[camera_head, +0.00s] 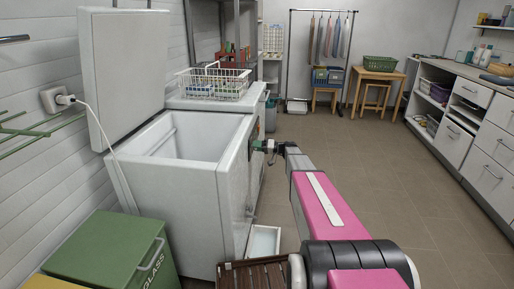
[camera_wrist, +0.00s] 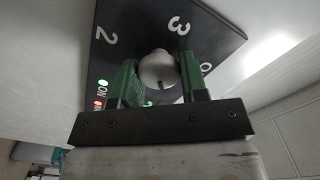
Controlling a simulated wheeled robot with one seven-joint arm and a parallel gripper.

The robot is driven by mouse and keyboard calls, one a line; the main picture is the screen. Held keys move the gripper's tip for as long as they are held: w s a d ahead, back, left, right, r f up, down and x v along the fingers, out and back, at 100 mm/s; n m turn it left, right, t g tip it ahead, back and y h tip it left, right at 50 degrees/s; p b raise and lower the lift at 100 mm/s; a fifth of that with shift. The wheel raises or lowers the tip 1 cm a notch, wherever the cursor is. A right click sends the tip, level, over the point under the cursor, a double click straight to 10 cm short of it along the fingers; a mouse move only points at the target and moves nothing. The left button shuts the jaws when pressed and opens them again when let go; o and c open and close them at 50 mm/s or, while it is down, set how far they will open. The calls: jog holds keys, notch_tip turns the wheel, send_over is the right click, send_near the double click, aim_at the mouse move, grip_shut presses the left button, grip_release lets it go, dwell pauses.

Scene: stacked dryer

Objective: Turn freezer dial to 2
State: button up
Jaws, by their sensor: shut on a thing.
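The white chest freezer (camera_head: 175,200) stands left of centre with its lid (camera_head: 125,65) raised. My gripper (camera_head: 266,146) reaches its front face. In the wrist view, my gripper (camera_wrist: 160,76) has its green fingers on either side of the round pale freezer dial (camera_wrist: 158,68) and is shut on it. Behind the dial is a black panel (camera_wrist: 140,25) with white numbers: 2 at upper left, 3 at upper right and 0 at right. Another mark below the dial is mostly hidden. A green light and a red light show at the panel's left.
A green glass bin (camera_head: 105,250) stands at front left. A white wire basket (camera_head: 213,82) sits on the unit behind the freezer. A white tray (camera_head: 263,241) lies on the floor below. Drawers and a counter (camera_head: 465,110) line the right; the floor between is clear.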

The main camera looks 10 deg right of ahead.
jog(key=m, duration=2.5)
jog(key=shift+s+f, duration=0.15)
jog(key=shift+f, duration=0.2)
jog(key=shift+m, duration=0.3)
jog(key=o, duration=0.9)
jog(key=shift+c, duration=0.2)
jog(key=v, duration=1)
jog(key=shift+s+d, duration=0.15)
jog(key=shift+d, duration=0.25)
